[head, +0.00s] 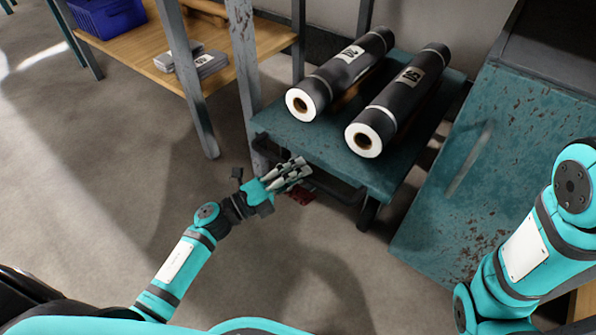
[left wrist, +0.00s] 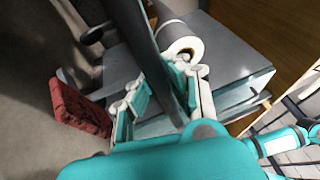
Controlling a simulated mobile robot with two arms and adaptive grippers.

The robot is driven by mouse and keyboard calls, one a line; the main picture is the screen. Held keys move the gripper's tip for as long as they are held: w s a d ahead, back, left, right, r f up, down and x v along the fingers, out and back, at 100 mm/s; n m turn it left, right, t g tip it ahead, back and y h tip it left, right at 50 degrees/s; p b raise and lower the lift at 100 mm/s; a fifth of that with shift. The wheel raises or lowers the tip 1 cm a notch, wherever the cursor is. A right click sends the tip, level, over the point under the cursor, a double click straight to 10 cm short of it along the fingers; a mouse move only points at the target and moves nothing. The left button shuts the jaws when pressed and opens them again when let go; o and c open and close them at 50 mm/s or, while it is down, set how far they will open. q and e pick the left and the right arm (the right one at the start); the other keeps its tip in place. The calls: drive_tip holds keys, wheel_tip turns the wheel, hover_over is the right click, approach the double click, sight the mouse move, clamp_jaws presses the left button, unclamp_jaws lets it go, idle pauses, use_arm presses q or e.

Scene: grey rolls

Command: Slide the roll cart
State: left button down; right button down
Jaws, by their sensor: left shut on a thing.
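The roll cart (head: 312,142) has a worn teal top and dark wheels. Two dark grey rolls with white ends lie side by side on it, a left roll (head: 335,78) and a right roll (head: 405,95). My left gripper (head: 290,174) is at the cart's near left edge, low in front of it. In the left wrist view, its fingers close around a dark bar (left wrist: 165,65) of the cart, with a roll end (left wrist: 184,47) just beyond. The fingers partly hide the held part. My right arm shows at the right, but its gripper is out of view.
A teal cabinet (head: 465,165) stands close to the cart's right side. A wooden-shelved table (head: 140,45) with a blue crate (head: 105,15) is at left. A red piece (head: 302,196) shows low beside the gripper. Floor at left is clear.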

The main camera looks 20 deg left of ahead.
use_arm(q)
drive_tip(key=shift+f, duration=0.1)
drive_tip(key=shift+w+d+p, duration=0.15)
drive_tip(key=shift+w+d, duration=0.05)
drive_tip(key=shift+w, duration=0.35)
drive_tip(key=shift+w+d+p, duration=0.15)
drive_tip(key=shift+w, duration=0.4)
drive_tip(key=c, duration=1.2)
unclamp_jaws()
drive_tip(key=shift+c, duration=0.2)
drive_tip(key=shift+s, duration=0.1)
drive_tip(key=v, duration=1.2)
